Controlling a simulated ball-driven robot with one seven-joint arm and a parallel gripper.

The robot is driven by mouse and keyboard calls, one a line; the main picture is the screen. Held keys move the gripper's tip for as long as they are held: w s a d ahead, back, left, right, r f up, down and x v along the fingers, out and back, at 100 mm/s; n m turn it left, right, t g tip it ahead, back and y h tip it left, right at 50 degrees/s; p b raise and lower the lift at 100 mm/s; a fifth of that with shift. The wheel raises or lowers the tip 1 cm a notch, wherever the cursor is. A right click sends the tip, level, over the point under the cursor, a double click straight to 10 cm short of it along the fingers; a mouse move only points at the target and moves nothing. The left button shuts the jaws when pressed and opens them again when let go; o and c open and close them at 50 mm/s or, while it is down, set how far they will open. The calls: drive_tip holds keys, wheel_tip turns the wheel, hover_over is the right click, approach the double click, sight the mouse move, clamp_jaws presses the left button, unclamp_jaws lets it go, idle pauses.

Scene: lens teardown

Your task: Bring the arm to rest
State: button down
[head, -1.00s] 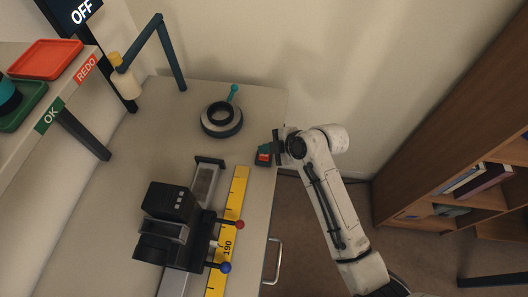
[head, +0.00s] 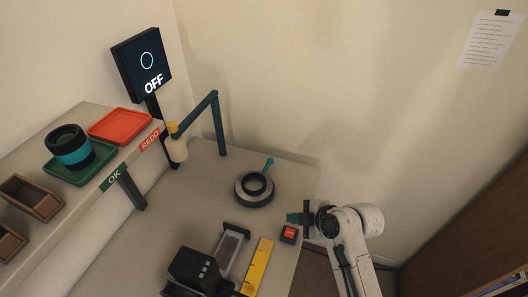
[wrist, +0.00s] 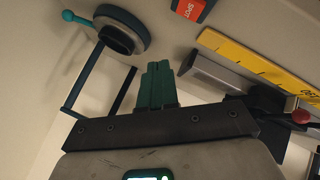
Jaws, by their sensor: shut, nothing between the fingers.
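My gripper (head: 293,218) is at the right edge of the bench, its teal fingers pointing left. In the wrist view the two teal fingers (wrist: 158,84) are pressed together with nothing between them. The arm reaches in from the lower right. A small red-topped box (head: 289,233) is just below the fingers in the head view; whether they touch is not clear there. In the wrist view this box (wrist: 191,9), marked "SPOT", is apart from the fingertips.
A dark ring fixture (head: 254,189) with a teal knob stands near the gripper. A yellow scale (head: 257,268) and black device (head: 195,268) are in front. A shelf holds a red tray (head: 119,125) and a lens (head: 70,146) on a green tray (head: 62,174). A screen (head: 142,62) reads OFF.

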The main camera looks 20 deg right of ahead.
drive_tip(key=s+d+f+m+g+h, duration=0.1)
drive_tip(key=s+d+m+g, duration=0.1)
drive_tip(key=s+m, duration=0.3)
drive_tip(key=s+d+f+m+g+h+b, duration=0.1)
drive_tip(key=s+m, duration=0.4)
drive_tip(key=s, duration=0.8)
drive_tip(key=s+d+f+m+g+h, duration=0.1)
drive_tip(key=s+d+m+g+h, duration=0.2)
drive_tip(key=s+m, duration=0.3)
drive_tip(key=s+d, duration=0.1)
drive_tip(key=s, duration=0.3)
drive_tip(key=shift+f+b, duration=0.3)
drive_tip(key=shift+f, duration=0.05)
